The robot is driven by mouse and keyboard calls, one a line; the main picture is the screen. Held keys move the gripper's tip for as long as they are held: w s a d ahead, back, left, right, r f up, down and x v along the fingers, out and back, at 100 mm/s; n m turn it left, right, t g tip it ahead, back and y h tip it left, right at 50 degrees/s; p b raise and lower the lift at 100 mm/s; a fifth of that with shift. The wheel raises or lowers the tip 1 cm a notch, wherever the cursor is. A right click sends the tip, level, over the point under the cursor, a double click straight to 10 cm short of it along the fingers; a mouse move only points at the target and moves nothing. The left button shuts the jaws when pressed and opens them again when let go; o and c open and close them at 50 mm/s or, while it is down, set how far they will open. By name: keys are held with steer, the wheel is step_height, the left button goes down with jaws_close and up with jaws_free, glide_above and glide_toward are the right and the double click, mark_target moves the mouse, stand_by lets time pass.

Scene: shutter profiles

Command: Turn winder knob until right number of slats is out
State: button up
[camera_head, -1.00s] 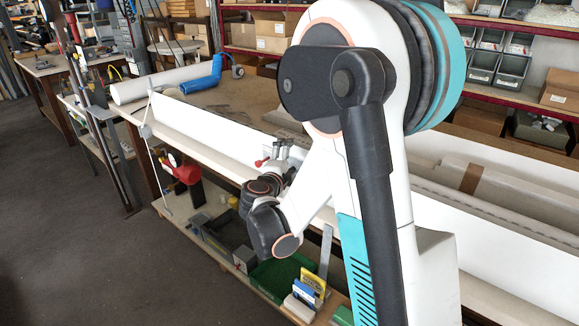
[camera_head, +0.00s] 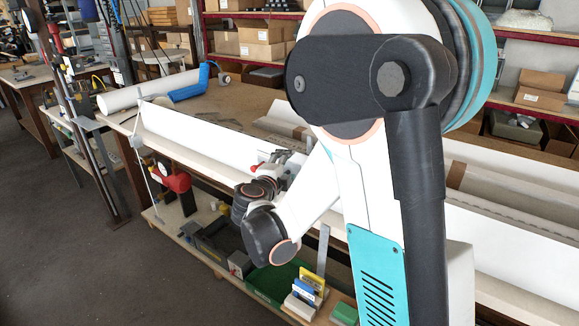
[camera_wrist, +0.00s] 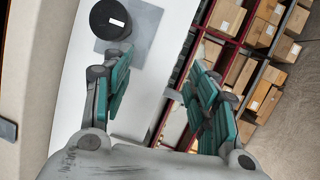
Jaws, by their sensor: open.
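A round black knob (camera_wrist: 108,20) with a white mark shows at the top of the wrist view. It sits on a square grey plate (camera_wrist: 146,18) fixed to a long white casing (camera_wrist: 150,85). My gripper (camera_wrist: 164,66) is open and empty, its teal-padded fingers wide apart. The knob is beyond the left finger's tip, outside the gap between the fingers. In the head view my gripper (camera_head: 284,160) is small, beside a long white casing (camera_head: 205,132) on the bench. The knob and any slats cannot be made out there.
The wooden bench (camera_head: 228,100) carries a white roll (camera_head: 130,95) and a blue tool (camera_head: 190,88). A lower shelf under my arm holds a green tray (camera_head: 270,283) and small boxes. Shelves with cartons (camera_head: 262,38) stand behind.

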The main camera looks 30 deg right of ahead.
steer(key=s+a+r+p, duration=0.3)
steer(key=s+a, duration=0.3)
steer(key=a, duration=0.4)
steer(key=shift+s+r, duration=0.15)
steer(key=shift+r, duration=0.7)
stand_by(0.3)
stand_by(0.4)
